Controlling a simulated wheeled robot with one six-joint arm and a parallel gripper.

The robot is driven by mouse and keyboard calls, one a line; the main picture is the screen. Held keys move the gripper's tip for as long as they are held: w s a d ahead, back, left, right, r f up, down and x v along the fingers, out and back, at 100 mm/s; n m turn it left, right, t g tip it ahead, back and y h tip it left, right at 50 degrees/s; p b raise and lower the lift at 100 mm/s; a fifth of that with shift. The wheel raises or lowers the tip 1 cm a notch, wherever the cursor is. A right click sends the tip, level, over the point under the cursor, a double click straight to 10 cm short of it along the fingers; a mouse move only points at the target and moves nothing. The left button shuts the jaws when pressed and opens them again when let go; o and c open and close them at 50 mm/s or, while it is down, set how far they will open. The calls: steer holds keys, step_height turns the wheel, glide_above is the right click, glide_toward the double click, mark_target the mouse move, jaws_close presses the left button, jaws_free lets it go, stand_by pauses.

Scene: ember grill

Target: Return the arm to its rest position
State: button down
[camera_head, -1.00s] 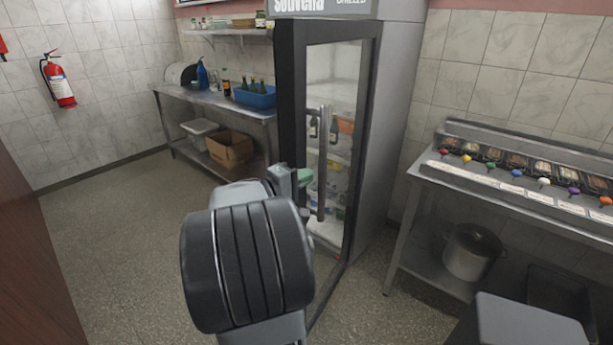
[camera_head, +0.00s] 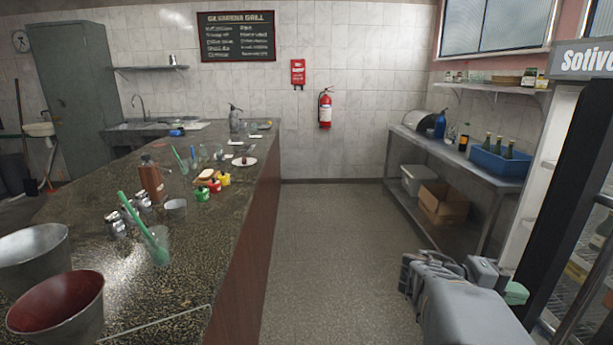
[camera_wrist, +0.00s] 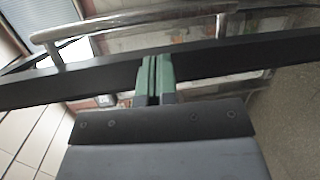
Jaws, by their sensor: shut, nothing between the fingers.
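My arm is at the lower right of the head view, folded low in front of the fridge. My gripper's green fingers (camera_wrist: 155,78) show in the wrist view, pressed together with nothing between them. In the head view a green part of the gripper (camera_head: 516,293) shows at the arm's far side, close to the fridge. The fridge (camera_head: 565,150) has a dark-framed glass door. In the wrist view its dark door frame (camera_wrist: 225,60) crosses behind the fingers, with the metal door handle (camera_wrist: 130,20) just beyond. I cannot tell whether the fingers touch the door.
A long stone-topped counter (camera_head: 100,265) with buckets, bottles and cups runs along the left. A steel table (camera_head: 455,165) with a blue crate (camera_head: 500,160) stands at the back right. The floor aisle (camera_head: 325,250) between them is clear.

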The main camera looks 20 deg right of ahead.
steer(key=w+a+f+n+t+y+p, duration=0.1)
steer(key=w+a+f+t+y, duration=0.1)
steer(key=a+f+t+y, duration=0.3)
steer(key=w+a+f+n+y+p, duration=0.1)
steer(key=w+a+f+y+p, duration=0.2)
steer(key=a, duration=0.4)
steer(key=w+a+r+n+t+y+p, duration=0.1)
steer(key=a+r+t+y+p, duration=0.1)
steer(key=a, duration=0.8)
steer(key=w+a+r+n+t+y+p, duration=0.1)
steer(key=w+a+r+t+y+p, duration=0.1)
steer(key=a, duration=0.8)
steer(key=r+t+y, duration=0.1)
steer(key=t+y, duration=0.1)
steer(key=y, duration=0.1)
steer(key=shift+w+a+p, duration=0.15)
steer(key=shift+a+p, duration=0.05)
steer(key=shift+p, duration=0.1)
steer(key=shift+d+r, duration=0.1)
